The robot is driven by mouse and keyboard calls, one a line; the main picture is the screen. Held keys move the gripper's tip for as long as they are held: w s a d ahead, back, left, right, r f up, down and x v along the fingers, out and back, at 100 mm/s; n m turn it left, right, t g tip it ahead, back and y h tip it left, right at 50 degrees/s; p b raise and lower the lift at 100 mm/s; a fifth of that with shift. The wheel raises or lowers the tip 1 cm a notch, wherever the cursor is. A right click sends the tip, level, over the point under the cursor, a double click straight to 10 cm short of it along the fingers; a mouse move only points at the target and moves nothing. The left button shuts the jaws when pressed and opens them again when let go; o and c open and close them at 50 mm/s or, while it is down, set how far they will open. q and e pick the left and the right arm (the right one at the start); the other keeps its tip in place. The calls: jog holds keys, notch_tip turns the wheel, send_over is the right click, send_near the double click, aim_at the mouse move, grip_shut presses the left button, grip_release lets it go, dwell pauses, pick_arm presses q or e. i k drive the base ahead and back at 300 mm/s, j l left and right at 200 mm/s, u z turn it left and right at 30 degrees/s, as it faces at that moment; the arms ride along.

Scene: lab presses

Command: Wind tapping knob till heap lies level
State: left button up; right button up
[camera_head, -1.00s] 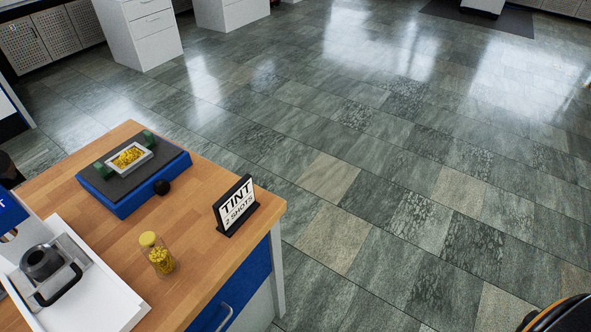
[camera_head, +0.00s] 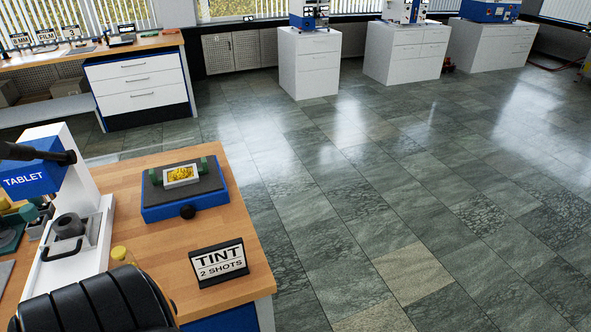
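The tapping device (camera_head: 185,205) sits on the wooden bench, a blue box with a dark top plate. Its round black knob (camera_head: 187,212) sticks out of the front side. A small white-rimmed tray (camera_head: 166,183) is on the plate between green clamps (camera_head: 149,176). The yellow heap (camera_head: 180,174) lies in the tray; it looks uneven, but its exact surface is too small to tell. Neither of my grippers shows. A black ribbed part, apparently of my own arm, covers the bottom left.
A yellow-lidded jar (camera_head: 122,255) is partly hidden behind the black part. A TABLET press (camera_head: 68,205) stands left. White cabinets (camera_head: 308,69) line the back; the tiled floor to the right is open.

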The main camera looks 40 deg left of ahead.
aim_at(187, 212)
jog(key=i+l+z, duration=0.15)
jog(key=i, duration=0.35)
jog(key=i+l+z, duration=0.2)
jog(key=i, duration=0.3)
jog(key=i+u, duration=0.25)
jog(key=u, duration=0.25)
jog(key=i+u, duration=0.3)
jog(key=u, duration=0.2)
jog(key=i+l+u, duration=0.2)
jog(key=u, duration=0.3)
jog(key=i+u, duration=0.1)
jog(key=u, duration=0.35)
jog(key=i+l+u, duration=0.1)
jog(key=u, duration=0.35)
jog(key=i+l+u, duration=0.1)
jog(key=u, duration=0.3)
jog(key=i+l+u, duration=0.15)
jog(key=u, duration=0.3)
jog(key=l+u, duration=0.15)
jog(key=u, duration=0.3)
jog(key=i, duration=0.05)
